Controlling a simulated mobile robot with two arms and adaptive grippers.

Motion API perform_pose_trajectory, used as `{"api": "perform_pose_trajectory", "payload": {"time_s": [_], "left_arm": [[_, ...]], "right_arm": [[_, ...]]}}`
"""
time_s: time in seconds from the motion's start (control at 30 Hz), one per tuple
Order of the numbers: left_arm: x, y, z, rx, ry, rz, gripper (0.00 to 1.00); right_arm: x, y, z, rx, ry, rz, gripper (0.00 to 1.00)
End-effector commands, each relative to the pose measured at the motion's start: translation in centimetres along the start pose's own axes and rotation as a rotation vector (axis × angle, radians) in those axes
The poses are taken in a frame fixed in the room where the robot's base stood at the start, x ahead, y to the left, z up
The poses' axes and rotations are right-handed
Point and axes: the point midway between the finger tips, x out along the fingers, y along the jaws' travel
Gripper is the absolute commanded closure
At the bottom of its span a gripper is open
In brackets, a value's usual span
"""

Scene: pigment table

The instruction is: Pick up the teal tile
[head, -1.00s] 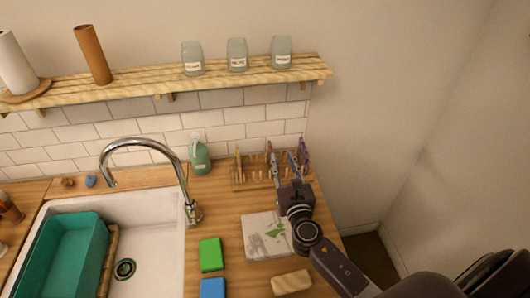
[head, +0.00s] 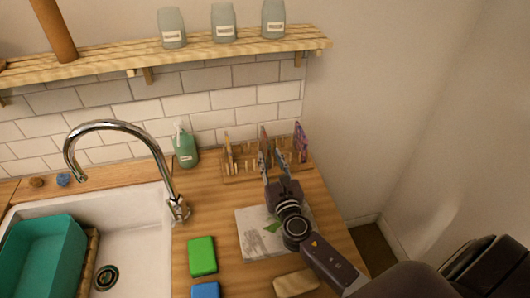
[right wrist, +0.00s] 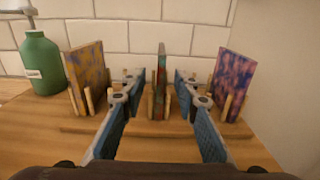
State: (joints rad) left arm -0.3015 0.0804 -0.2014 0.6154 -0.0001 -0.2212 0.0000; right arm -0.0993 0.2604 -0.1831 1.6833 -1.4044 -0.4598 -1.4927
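A wooden rack (head: 240,178) at the back of the counter holds upright tiles. The middle tile (right wrist: 161,72), seen nearly edge-on in the right wrist view, shows teal-green and red; it also shows in the head view (head: 264,138). A yellow-and-purple tile (right wrist: 87,66) stands to its left and a purple-pink tile (right wrist: 232,80) to its right. My right gripper (right wrist: 157,82) is open and empty, its blue-padded fingers pointing at the rack, one on each side of the middle tile's line. I cannot tell how deep the tips reach. My left gripper is out of view.
A green soap bottle (head: 185,149) stands left of the rack. A stained white slab (head: 252,240) lies under my right arm, with a green block (head: 202,256), blue block (head: 206,290) and beige block (head: 296,283) nearby. The sink (head: 135,230) and tap are left; a wall is right.

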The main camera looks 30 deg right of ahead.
Motion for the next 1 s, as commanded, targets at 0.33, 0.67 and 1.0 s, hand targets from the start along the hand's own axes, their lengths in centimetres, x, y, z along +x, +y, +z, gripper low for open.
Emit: {"api": "perform_pose_trajectory", "payload": {"time_s": [0.33, 0.67, 1.0], "left_arm": [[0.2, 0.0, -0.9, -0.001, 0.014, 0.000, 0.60], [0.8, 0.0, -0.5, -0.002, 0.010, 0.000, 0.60], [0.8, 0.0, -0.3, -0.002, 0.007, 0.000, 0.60]], "right_arm": [[3.9, -0.1, 0.3, 0.001, -0.003, -0.001, 0.72], [7.5, -0.1, 0.3, 0.000, 0.000, -0.001, 0.72], [7.6, -0.1, 0.4, 0.000, 0.000, -0.001, 0.85]]}}
